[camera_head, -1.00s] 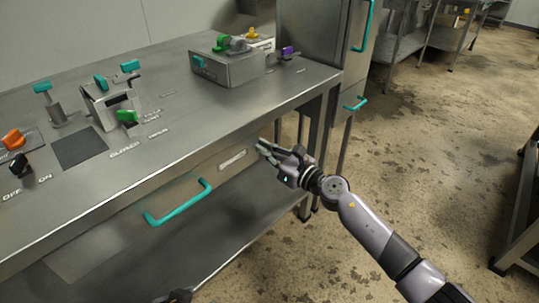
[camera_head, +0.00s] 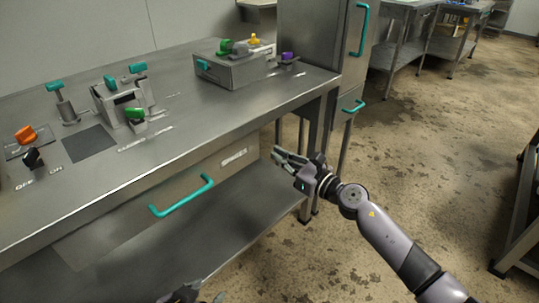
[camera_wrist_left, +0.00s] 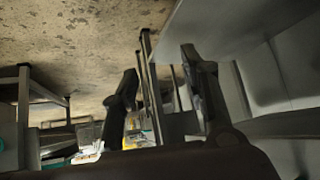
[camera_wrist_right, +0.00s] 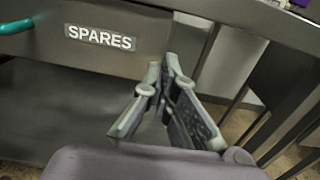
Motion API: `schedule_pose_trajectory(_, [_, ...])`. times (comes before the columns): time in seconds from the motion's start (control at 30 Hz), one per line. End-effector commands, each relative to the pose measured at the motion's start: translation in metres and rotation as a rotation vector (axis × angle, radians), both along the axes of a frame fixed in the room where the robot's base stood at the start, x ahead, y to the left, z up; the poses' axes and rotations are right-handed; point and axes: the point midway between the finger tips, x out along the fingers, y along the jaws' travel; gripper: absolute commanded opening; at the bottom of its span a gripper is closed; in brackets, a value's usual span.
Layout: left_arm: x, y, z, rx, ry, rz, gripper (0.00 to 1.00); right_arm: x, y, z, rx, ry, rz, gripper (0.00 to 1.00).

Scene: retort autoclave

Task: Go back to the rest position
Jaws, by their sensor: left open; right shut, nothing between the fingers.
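My right gripper (camera_head: 277,154) is in front of the right end of the drawer front, apart from the bench as far as I can tell. In the right wrist view its fingers (camera_wrist_right: 167,66) are together with nothing between them, below and right of the SPARES label (camera_wrist_right: 100,38). My left gripper (camera_head: 190,293) only just shows at the bottom edge of the head view. In the left wrist view its two fingers (camera_wrist_left: 158,62) are spread apart and empty. Nothing is held by either gripper.
The steel bench (camera_head: 190,110) carries several coloured knobs and levers and a control box (camera_head: 235,68). A drawer with a teal handle (camera_head: 182,197) sits under its top. A tall cabinet (camera_head: 320,45) stands at the bench's right end. The floor (camera_head: 430,150) to the right is open.

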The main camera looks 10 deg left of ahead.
Motion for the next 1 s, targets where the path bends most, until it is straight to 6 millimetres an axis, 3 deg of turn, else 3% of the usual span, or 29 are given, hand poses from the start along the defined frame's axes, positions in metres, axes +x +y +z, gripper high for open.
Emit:
schedule_pose_trajectory(0.3, [-0.043, 0.015, -0.018, 0.049, 0.223, 0.019, 0.41, -0.039, -0.050, 0.001, -0.002, 0.002, 0.000, 0.00])
schedule_pose_trajectory(0.5, [-0.048, 0.017, -0.021, 0.054, 0.249, 0.021, 0.41, -0.051, -0.064, 0.000, -0.001, 0.001, 0.001, 0.00])
schedule_pose_trajectory(0.7, [-0.050, 0.017, -0.022, 0.056, 0.255, 0.021, 0.41, -0.054, -0.066, 0.002, 0.033, 0.016, -0.010, 0.00])
schedule_pose_trajectory(0.77, [-0.049, 0.017, -0.022, 0.055, 0.254, 0.021, 0.41, -0.057, -0.066, 0.006, 0.110, 0.057, -0.036, 0.00])
schedule_pose_trajectory(0.87, [-0.049, 0.017, -0.022, 0.055, 0.254, 0.021, 0.41, -0.065, -0.075, 0.019, 0.367, 0.196, -0.129, 0.00])
schedule_pose_trajectory(1.0, [-0.049, 0.017, -0.022, 0.055, 0.254, 0.021, 0.41, -0.080, -0.121, 0.018, 0.916, 0.527, -0.351, 0.00])
